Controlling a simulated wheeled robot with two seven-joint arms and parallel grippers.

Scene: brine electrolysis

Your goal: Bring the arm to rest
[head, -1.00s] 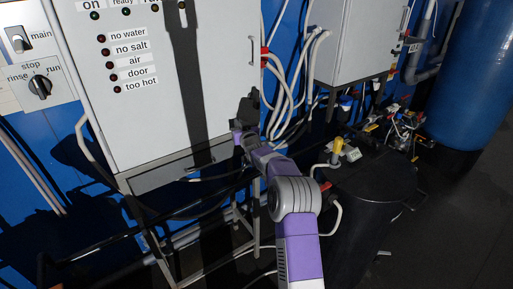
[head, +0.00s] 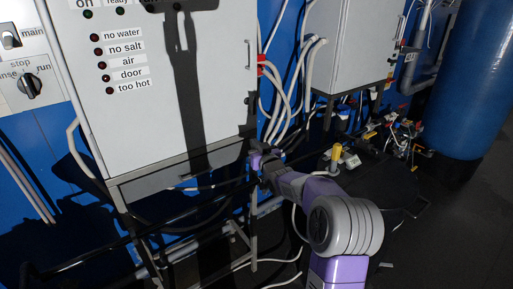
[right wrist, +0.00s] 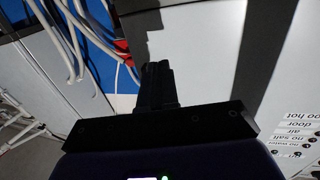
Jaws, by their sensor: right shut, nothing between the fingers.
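My right arm, purple and grey, comes in from the lower right in the head view. Its black gripper is hard to make out against the dark cabinet edge and stand. In the right wrist view the right gripper (right wrist: 158,80) is shut, its two black fingers together with nothing between them. It is in front of the grey-white control cabinet (head: 160,110), near the cabinet's lower right corner. I cannot tell the exact gap to it. My left gripper is not in view.
White hoses (head: 291,95) hang right of the cabinet. A second grey cabinet (head: 352,45) and a blue tank (head: 474,85) stand further right. A dark barrel with a yellow-topped fitting (head: 336,155) is near my arm. A metal stand (head: 180,178) supports the first cabinet.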

